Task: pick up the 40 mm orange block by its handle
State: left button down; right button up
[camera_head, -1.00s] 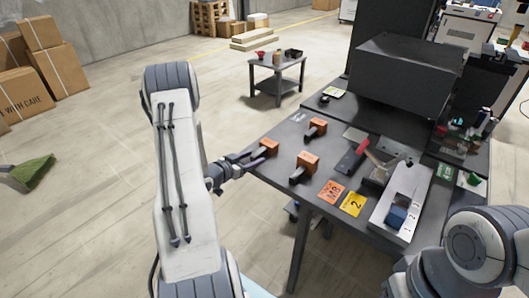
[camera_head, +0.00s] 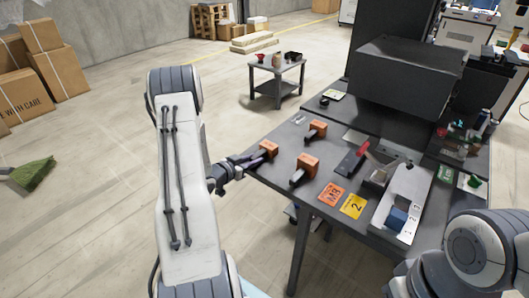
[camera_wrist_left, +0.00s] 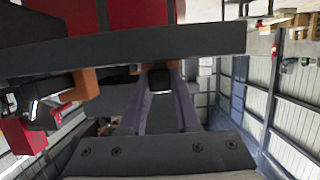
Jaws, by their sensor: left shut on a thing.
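Three orange blocks with dark handles lie on the dark table: a front-left one (camera_head: 268,146), a back one (camera_head: 317,127) and a right one (camera_head: 307,162). I cannot tell from the pictures which is 40 mm. My left gripper (camera_head: 261,157) is at the front-left block, shut on its dark handle at the table's left edge. In the left wrist view the two purple fingers (camera_wrist_left: 159,88) stand on either side of the dark handle end (camera_wrist_left: 160,79). Most of that block is hidden there. My right arm shows at lower right, its gripper out of view.
An orange card (camera_head: 332,193) and a yellow card (camera_head: 353,205) lie right of the blocks. Beyond are a red-handled tool (camera_head: 357,154) and a grey tray (camera_head: 412,185) with a blue block (camera_head: 397,218). A large dark box (camera_head: 408,72) stands behind.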

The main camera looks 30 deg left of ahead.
pick_arm(q)
jog(key=shift+r, duration=0.15)
jog(key=shift+r+p, duration=1.2)
jog(key=shift+r, duration=0.25)
jog(key=shift+s+a, duration=0.1)
